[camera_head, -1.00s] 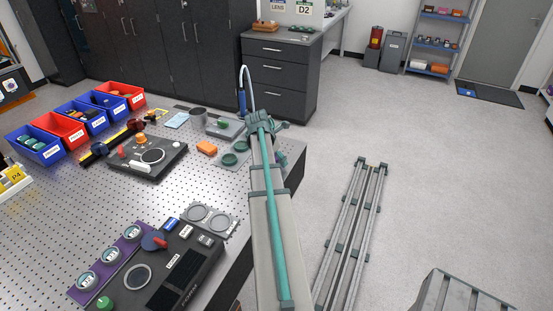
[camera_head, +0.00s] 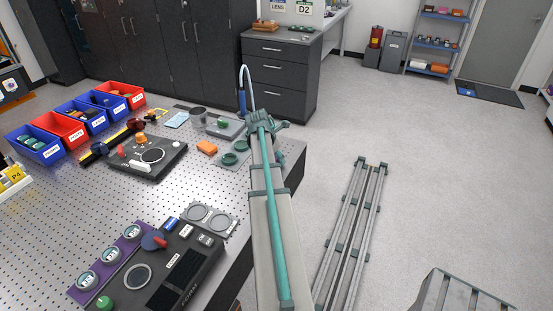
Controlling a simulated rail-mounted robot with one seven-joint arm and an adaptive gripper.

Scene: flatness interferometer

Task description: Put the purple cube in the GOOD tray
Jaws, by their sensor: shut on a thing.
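My arm reaches away over the right edge of the perforated table (camera_head: 60,200), and its far teal joint is above the table's back right corner. My gripper cannot be made out; the arm's own links hide what lies behind and below that joint. I see no purple cube in this view. Red and blue bins (camera_head: 68,130) with small white labels stand in a row at the back left of the table. The labels are too small to read, so I cannot tell which container is the GOOD tray.
A dark instrument (camera_head: 148,158) with knobs stands mid-table. A control box (camera_head: 170,268), a purple rack (camera_head: 112,262) with round pieces and a two-well plate (camera_head: 210,217) are at the front. Floor rails (camera_head: 350,235) run at the right.

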